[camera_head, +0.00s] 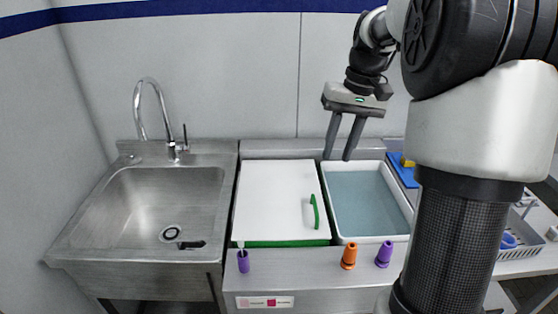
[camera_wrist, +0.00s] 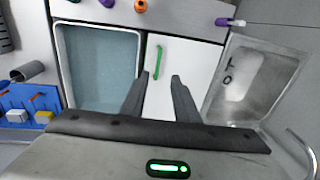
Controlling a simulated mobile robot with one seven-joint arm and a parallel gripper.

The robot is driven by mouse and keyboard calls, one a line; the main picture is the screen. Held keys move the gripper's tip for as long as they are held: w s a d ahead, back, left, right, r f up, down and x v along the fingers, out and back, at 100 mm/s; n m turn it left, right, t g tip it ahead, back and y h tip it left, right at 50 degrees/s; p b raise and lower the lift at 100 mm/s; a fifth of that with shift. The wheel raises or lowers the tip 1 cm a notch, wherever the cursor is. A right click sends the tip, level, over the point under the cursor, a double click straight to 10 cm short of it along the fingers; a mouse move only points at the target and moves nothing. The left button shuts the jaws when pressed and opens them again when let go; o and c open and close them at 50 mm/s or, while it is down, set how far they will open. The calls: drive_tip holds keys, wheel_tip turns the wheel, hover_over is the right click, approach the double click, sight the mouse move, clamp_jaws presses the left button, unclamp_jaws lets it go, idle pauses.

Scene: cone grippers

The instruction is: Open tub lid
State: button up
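The white tub lid (camera_head: 275,195) with a green handle (camera_head: 315,211) lies flat over the left tub, whose green front edge shows. The lid (camera_wrist: 185,58) and its upright green handle (camera_wrist: 160,60) also show in the wrist view. My gripper (camera_head: 337,157) is open and empty, pointing down near the back, around the border between the lid and the open tub. In the wrist view its fingertips (camera_wrist: 160,76) are spread, with the handle seen beyond and between them, apart from it. The open tub (camera_head: 407,212) beside the lid holds bluish liquid.
A steel sink (camera_head: 150,205) with a tall faucet (camera_head: 147,105) stands left. Along the front ledge are a purple cone gripper (camera_head: 243,262), an orange one (camera_head: 349,256) and another purple one (camera_head: 384,254). A white rack (camera_head: 525,240) stands far right. The wall is close behind.

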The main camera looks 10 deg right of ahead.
drive_tip(key=w+f, duration=0.1)
drive_tip(key=b, duration=0.3)
approach(317, 211)
drive_tip(key=f, duration=0.4)
drive_tip(key=a+f, duration=0.1)
drive_tip(key=f, duration=0.2)
drive_tip(key=shift+w+f, duration=0.15)
clamp_jaws()
